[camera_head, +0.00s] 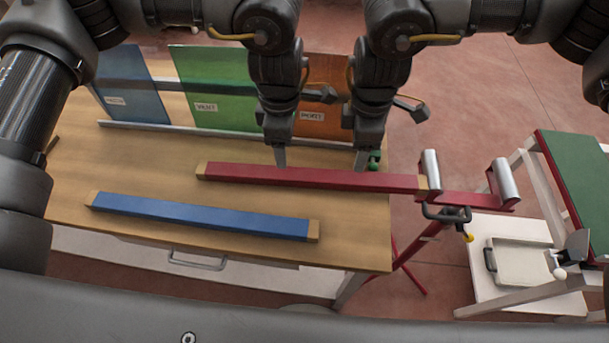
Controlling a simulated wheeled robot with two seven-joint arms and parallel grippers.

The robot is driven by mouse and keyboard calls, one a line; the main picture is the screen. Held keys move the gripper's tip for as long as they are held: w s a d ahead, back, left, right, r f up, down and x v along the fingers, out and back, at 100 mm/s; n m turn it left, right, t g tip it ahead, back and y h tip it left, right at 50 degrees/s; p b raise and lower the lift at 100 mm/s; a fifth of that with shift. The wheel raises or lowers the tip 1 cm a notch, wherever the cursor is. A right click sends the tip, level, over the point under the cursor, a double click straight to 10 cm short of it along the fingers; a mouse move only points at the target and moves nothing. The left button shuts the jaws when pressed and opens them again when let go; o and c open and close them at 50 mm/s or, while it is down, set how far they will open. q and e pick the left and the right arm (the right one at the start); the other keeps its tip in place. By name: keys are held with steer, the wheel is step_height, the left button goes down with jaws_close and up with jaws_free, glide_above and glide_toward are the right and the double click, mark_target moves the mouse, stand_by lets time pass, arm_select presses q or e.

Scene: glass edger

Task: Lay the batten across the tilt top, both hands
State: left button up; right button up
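A long red batten (310,178) with pale wood ends lies along the table, its right end past the table's right edge and beside a red roller stand. A blue batten (200,215) with wood ends lies in front of it. My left gripper (280,158) points down at the red batten's far edge, left of its middle. My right gripper (361,160) points down just behind the red batten, farther right. Both fingers are seen edge-on, so their opening and any contact are unclear. A green-topped frame (578,180), perhaps the tilt top, stands at the far right.
Blue (131,85), green (215,88) and orange (320,115) labelled panels stand in a rail at the table's (150,160) back. The roller stand (465,198) has two upright metal rollers.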

mark_target(285, 172)
arm_select(q)
steer(key=f, duration=1.1)
steer(key=shift+a, duration=0.2)
arm_select(e)
steer(key=f, duration=1)
steer(key=shift+a+f, duration=0.25)
steer(key=shift+f, duration=0.15)
arm_select(q)
steer(key=shift+r, duration=0.1)
steer(key=c, duration=1.4)
arm_select(e)
steer(key=c, duration=1.4)
